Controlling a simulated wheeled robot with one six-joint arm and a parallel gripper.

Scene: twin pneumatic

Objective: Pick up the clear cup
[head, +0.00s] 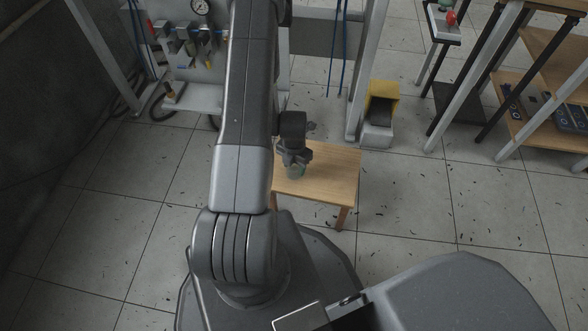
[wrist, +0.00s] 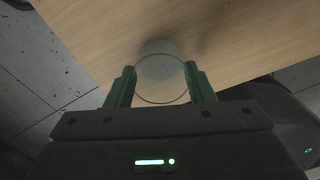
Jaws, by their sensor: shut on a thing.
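The clear cup (wrist: 160,78) shows in the wrist view as a see-through round form with a thin rim, between the two green fingers of my gripper (wrist: 161,86). The fingers touch it on both sides, and my gripper is shut on it. In the head view my gripper (head: 296,168) points down over the small wooden table (head: 335,172), with the cup faintly visible at its fingertips. I cannot tell whether the cup's base touches the table.
A pneumatic panel with a gauge (head: 200,7) stands at the back left. Wooden shelves (head: 540,95) stand at the right. The tiled floor right of the table is mostly clear.

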